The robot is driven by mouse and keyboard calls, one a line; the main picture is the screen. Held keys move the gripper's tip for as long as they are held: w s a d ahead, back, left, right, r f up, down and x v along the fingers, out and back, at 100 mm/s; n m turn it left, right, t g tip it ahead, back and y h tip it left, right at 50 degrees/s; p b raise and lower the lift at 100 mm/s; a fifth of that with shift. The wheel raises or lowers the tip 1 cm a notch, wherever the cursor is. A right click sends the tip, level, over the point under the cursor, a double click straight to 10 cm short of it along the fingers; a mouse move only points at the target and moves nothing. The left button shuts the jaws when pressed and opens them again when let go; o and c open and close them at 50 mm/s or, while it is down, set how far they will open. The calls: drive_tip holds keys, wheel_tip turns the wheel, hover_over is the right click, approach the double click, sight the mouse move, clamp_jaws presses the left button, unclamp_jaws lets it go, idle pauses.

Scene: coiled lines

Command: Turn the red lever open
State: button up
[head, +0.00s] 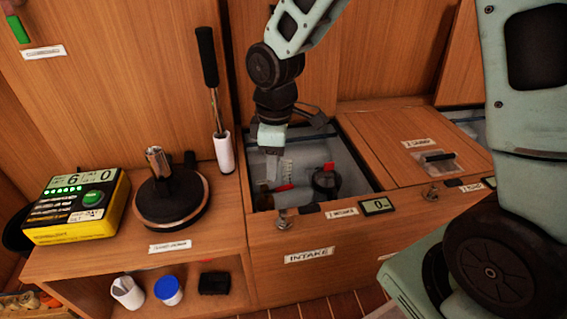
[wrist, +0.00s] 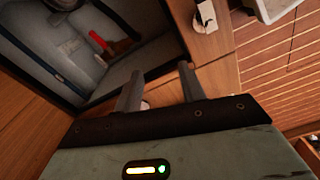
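A red lever (wrist: 98,40) shows in the wrist view inside the open intake bin, up and left of my fingers. In the head view a red piece (head: 284,187) lies low in the bin beside my gripper, and a second red piece (head: 329,166) sits by a round black fitting (head: 326,182). I cannot tell which of these is the lever in the wrist view. My gripper (head: 271,172) points down into the bin opening. In the wrist view its two fingers (wrist: 160,72) are apart with nothing between them, clear of the red lever.
The bin's front edge (head: 310,214) carries a small display (head: 377,206) and a metal knob (head: 283,221). A closed lid (head: 400,140) is to the right. A black-handled tool (head: 207,58) stands upright to the left, near a yellow device (head: 75,205) and a round black stand (head: 171,198).

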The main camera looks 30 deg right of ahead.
sight(279, 189)
drive_tip(key=shift+s+a+r, duration=0.1)
drive_tip(key=shift+s+r, duration=0.05)
drive_tip(key=shift+s, duration=0.25)
drive_tip(key=c, duration=0.6)
drive_tip(key=w+d+f+n, duration=0.1)
drive_tip(key=d+f+n, duration=0.1)
drive_tip(key=n, duration=0.1)
drive_tip(key=w+d+f+n+t+h+b, duration=0.1)
drive_tip(key=w+d+f+n, duration=0.1)
drive_tip(key=d+f+n, duration=0.1)
drive_tip(key=w+d+f+n+t+b, duration=0.1)
drive_tip(key=w+d+f+n, duration=0.1)
drive_tip(key=f+n, duration=0.1)
drive_tip(key=shift+w+d+f+n+h, duration=0.1)
drive_tip(key=shift+f+n+h, duration=0.1)
drive_tip(key=shift+n, duration=0.15)
drive_tip(key=shift+w+d+f+n+h, duration=0.1)
drive_tip(key=shift+n+h, duration=0.1)
drive_tip(key=shift+n, duration=0.15)
clamp_jaws()
drive_tip(key=w+d+f+n+b, duration=0.1)
drive_tip(key=w+f+n+b, duration=0.2)
drive_tip(key=f+n, duration=0.3)
drive_tip(key=w+d+f+n+y+b, duration=0.1)
drive_tip(key=w+f+n+b, duration=0.3)
drive_tip(key=f, duration=0.7)
drive_tip(key=shift+w+d+f+n+t, duration=0.4)
drive_tip(key=shift+w+d+n, duration=0.15)
drive_tip(key=shift+n, duration=0.75)
